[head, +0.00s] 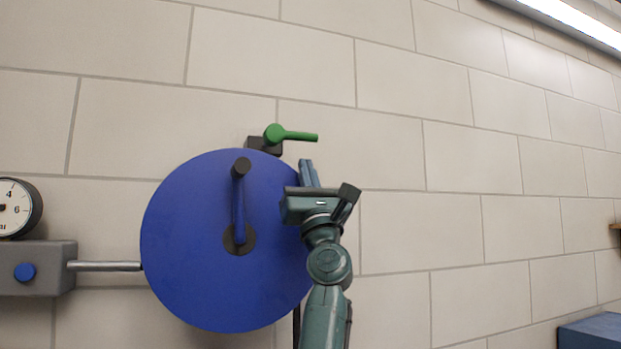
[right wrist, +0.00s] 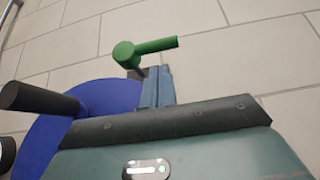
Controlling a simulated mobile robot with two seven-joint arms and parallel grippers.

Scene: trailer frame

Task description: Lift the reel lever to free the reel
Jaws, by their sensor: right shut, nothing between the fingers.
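The green reel lever (head: 295,135) sits on a dark block (head: 262,146) above the top right of the blue reel (head: 190,260). Its handle points right, roughly level. The lever also shows in the right wrist view (right wrist: 148,49), just above my fingers. My right gripper (head: 306,162) is shut and empty, with its fingertips a little below the lever handle and in front of the reel's right edge. Touching or apart from the lever, I cannot tell for sure; a gap shows in the head view. My left gripper is not in view.
A blue crank arm with a black knob (head: 241,167) stands out from the reel's face, left of my gripper. A grey box (head: 40,268) with a blue button and a gauge (head: 16,208) are at the left. The tiled wall right of the lever is clear.

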